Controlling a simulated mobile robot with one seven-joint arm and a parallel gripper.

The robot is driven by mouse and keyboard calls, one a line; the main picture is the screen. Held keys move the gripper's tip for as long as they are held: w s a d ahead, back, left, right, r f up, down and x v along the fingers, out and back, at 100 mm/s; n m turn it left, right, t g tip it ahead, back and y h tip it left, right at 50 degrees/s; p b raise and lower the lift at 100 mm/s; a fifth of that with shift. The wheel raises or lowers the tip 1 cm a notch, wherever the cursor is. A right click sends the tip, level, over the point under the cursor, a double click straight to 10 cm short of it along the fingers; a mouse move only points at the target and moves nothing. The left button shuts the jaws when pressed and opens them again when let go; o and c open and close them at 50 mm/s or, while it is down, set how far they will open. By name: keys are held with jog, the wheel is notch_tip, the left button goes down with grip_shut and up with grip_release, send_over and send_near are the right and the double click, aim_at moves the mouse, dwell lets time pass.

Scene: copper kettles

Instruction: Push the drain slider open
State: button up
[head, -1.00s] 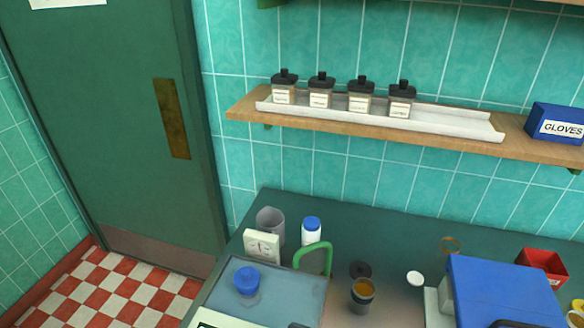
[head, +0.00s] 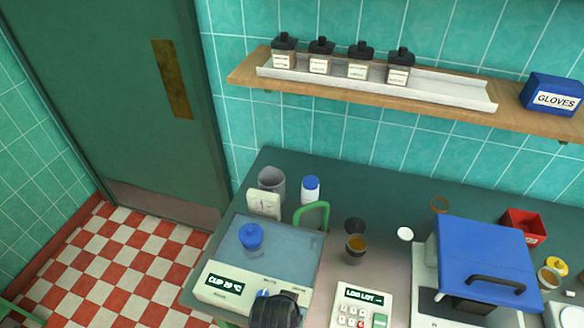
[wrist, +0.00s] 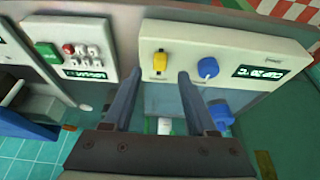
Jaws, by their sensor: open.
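The yellow slider (wrist: 159,62), which I take for the drain slider, sits in a slot on the pale front panel of the water bath (wrist: 224,46). Beside it are a blue knob (wrist: 207,68) and a green-lit display. My gripper (wrist: 160,75) is open and empty, and the slider shows between its fingertips in the wrist view. Whether a finger touches it cannot be told. In the head view the bath's panel (head: 228,286) is at lower left, and my dark gripper (head: 275,310) covers its right part, hiding the slider.
A blue-capped container (head: 250,237) is on the bath. A green tap-like loop (head: 313,212) rises behind it. A keypad box (head: 358,305) stands to the right, then a blue-lidded machine (head: 485,255). An amber cup (head: 355,246) stands behind the keypad box.

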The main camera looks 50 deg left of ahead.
jog(key=shift+x, duration=2.1)
grip_shut()
